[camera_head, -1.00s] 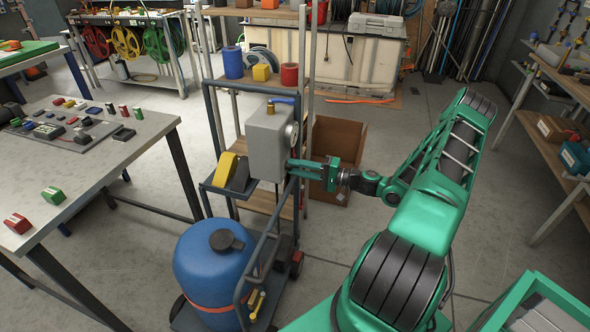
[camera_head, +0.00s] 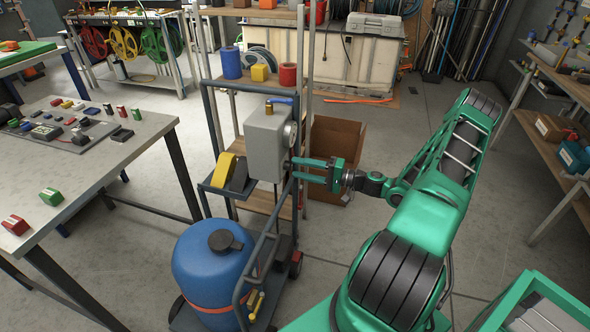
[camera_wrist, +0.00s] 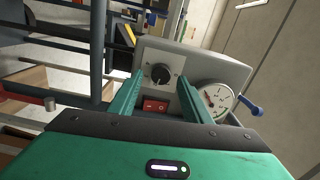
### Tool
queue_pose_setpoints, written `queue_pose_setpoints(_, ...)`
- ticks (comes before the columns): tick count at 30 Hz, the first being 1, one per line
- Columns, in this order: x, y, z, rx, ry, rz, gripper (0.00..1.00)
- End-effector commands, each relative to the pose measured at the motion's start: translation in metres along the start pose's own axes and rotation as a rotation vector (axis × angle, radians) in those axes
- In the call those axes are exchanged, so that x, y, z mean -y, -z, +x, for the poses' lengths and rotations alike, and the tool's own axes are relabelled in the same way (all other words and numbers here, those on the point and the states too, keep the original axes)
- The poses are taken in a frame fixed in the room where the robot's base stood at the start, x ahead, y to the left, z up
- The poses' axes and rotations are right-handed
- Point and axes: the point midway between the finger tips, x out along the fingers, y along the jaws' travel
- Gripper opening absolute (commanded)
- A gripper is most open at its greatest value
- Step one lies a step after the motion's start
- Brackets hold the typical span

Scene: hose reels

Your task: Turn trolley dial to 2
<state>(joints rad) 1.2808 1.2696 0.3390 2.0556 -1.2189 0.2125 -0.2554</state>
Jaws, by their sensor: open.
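The trolley's grey control box (camera_head: 268,143) stands on the trolley frame above a blue tank (camera_head: 213,262). The wrist view shows its front face with a black dial (camera_wrist: 161,74), a red switch (camera_wrist: 155,106) below it and a round white gauge (camera_wrist: 215,100) to the right. My gripper (camera_head: 304,170) is open and empty at the box's right side in the head view. In the wrist view its two green fingers (camera_wrist: 158,92) are spread, with the dial just beyond and between their tips. The fingers appear apart from the dial. The dial's numbers are too small to read.
A cardboard box (camera_head: 334,143) sits on the floor behind my gripper. A blue lever (camera_wrist: 249,106) sticks out beside the gauge. A workbench (camera_head: 150,128) is at left.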

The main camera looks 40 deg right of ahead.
Motion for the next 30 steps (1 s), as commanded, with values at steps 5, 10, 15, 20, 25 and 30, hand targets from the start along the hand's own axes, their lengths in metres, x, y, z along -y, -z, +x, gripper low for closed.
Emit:
queue_pose_setpoints(5, -0.001, 0.001, -0.036, -0.005, -0.003, 0.000, 0.44)
queue_pose_setpoints(10, -0.001, 0.001, -0.065, -0.004, -0.003, 0.000, 0.44)
queue_pose_setpoints(15, -0.002, 0.001, -0.083, -0.004, -0.004, 0.000, 0.44)
queue_pose_setpoints(20, -0.002, 0.001, -0.089, -0.003, -0.003, 0.000, 0.44)
queue_pose_setpoints(25, -0.001, 0.001, -0.089, -0.002, -0.003, 0.000, 0.44)
queue_pose_setpoints(30, -0.002, 0.001, -0.089, -0.002, -0.003, 0.000, 0.44)
